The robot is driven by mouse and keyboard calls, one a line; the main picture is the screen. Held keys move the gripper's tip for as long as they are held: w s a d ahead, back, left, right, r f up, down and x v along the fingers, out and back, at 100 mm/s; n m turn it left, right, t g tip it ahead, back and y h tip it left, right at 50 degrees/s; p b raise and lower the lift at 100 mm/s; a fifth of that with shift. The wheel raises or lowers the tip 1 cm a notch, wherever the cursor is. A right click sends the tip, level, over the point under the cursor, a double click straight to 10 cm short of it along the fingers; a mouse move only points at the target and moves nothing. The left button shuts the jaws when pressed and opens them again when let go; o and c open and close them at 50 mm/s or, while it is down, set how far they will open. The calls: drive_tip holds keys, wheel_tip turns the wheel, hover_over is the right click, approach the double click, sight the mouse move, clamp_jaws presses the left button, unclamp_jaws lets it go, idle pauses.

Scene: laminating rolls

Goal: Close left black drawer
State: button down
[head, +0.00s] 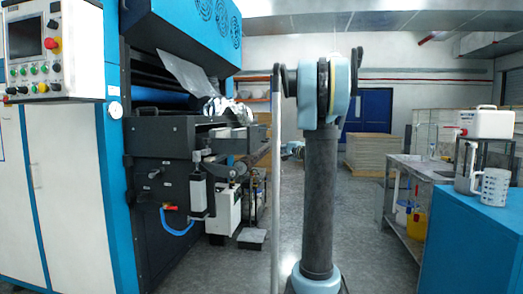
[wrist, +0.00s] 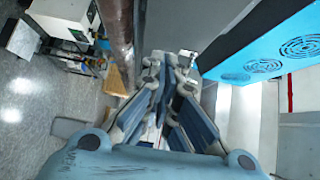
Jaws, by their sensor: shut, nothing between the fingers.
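The laminating machine's black front section (head: 160,185) stands at left in the head view, beside white cabinet doors. A black box-like part (head: 190,128) juts out to the right at its top, which may be the drawer; I cannot tell whether it is open. My gripper (wrist: 168,72) shows in the wrist view with its fingers shut and empty. It points into the room near the machine's blue cover (wrist: 265,55). In the head view my raised arm fills the middle, and the gripper cannot be made out. No drawer is clear in the wrist view.
A control panel (head: 42,45) is at upper left. A blue hose (head: 178,225) hangs low on the machine. A grey workbench (head: 408,205) and a blue cabinet (head: 470,230) with a measuring jug (head: 493,187) stand at right. Grey floor (head: 378,235) between them is clear.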

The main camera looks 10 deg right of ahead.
approach(255, 145)
drive_tip(key=w, duration=0.4)
drive_tip(key=shift+a+f, duration=0.1)
drive_tip(key=shift+a, duration=0.9)
drive_tip(key=shift+d, duration=0.15)
